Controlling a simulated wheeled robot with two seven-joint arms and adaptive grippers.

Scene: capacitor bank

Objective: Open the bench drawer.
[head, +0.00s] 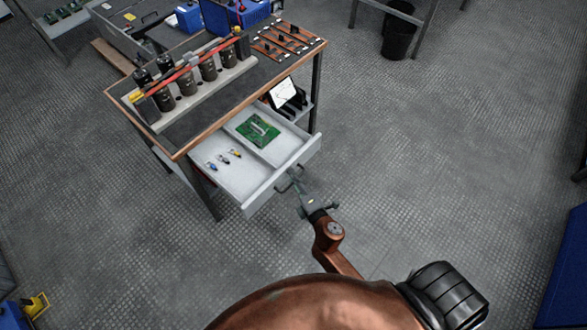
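The bench drawer (228,195) is pulled well out of the workbench (188,150). Inside it lie a green circuit board (258,131) and several small coloured parts (223,159) in separate compartments. The drawer's bar handle (283,187) is on its front, facing my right arm. My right gripper (293,182) is at the handle, its narrow fingertips closed together around the bar, though small in the view. My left gripper is not in view.
Dark capacitors (186,84) stand in a row on the bench top. A tilted white card or screen (282,91) is beside the drawer. A black bin (399,32) stands at the back. A blue object (565,270) is at the right edge.

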